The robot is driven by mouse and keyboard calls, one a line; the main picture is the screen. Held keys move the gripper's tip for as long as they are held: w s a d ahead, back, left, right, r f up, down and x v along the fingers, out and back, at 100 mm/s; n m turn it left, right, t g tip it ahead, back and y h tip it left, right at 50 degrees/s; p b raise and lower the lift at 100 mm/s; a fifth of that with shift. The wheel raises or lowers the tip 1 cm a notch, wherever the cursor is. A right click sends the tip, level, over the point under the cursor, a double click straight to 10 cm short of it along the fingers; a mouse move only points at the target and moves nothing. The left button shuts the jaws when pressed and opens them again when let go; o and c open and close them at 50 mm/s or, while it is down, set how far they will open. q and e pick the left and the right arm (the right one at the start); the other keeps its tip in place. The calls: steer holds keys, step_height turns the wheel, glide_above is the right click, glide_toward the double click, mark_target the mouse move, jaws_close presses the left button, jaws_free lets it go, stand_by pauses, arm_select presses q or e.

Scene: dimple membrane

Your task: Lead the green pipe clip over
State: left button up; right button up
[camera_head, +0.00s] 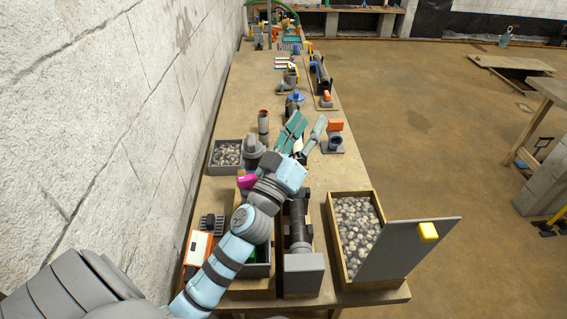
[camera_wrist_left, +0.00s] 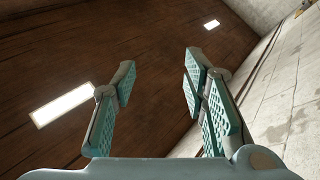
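My left gripper (camera_head: 305,125) is raised over the middle of the long workbench, its teal fingers spread apart. In the left wrist view the gripper (camera_wrist_left: 160,85) is open with nothing between its fingers, facing a dark wooden ceiling and a pale wall. A small green piece (camera_head: 252,254) shows in a dark tray beside my left forearm, partly hidden by it. I cannot tell for sure that it is the green pipe clip. My right gripper is not in view.
The workbench (camera_head: 240,95) runs along a block wall. A box of pebbles (camera_head: 358,225) with an upright grey panel (camera_head: 405,250) stands at the front right. A dark pipe (camera_head: 298,215) lies beside my arm. A smaller pebble box (camera_head: 227,154) sits left. The far bench has bare patches.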

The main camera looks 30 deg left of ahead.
arm_select(q)
steer(key=w+a+f+g+y+p, duration=0.25)
steer(key=w+a+g+y, duration=0.35)
steer(key=a, duration=0.6)
steer(key=a+f+m+g+h+p, duration=0.1)
steer(key=m+g+h, duration=0.1)
steer(key=m+g, duration=0.1)
steer(key=s+a+f+m+g+h+p, duration=0.1)
steer(key=a+f+m+g+h, duration=0.1)
steer(key=m+g, duration=0.1)
steer(key=s+a+f+m+g+h+p, duration=0.1)
steer(key=a+f+m+g+h, duration=0.1)
steer(key=g, duration=0.2)
steer(key=shift+f+m+g+h, duration=0.1)
steer(key=shift+m+g+h, duration=0.2)
steer(key=shift+m, duration=0.1)
steer(key=s+d+r+m+g+h, duration=0.3)
steer(key=s+r+m+g+h, duration=0.1)
steer(key=s+m, duration=0.3)
steer(key=b+x, duration=0.1)
steer(key=x, duration=0.3)
steer(key=b+x, duration=0.1)
steer(key=x, duration=0.3)
steer(key=b+x, duration=0.1)
steer(key=x, duration=0.4)
steer(key=shift+w+d+r, duration=0.1)
steer(key=shift+w+r, duration=0.05)
steer(key=shift+w, duration=0.1)
steer(key=shift+d+f, duration=0.15)
steer(key=shift+f, duration=0.2)
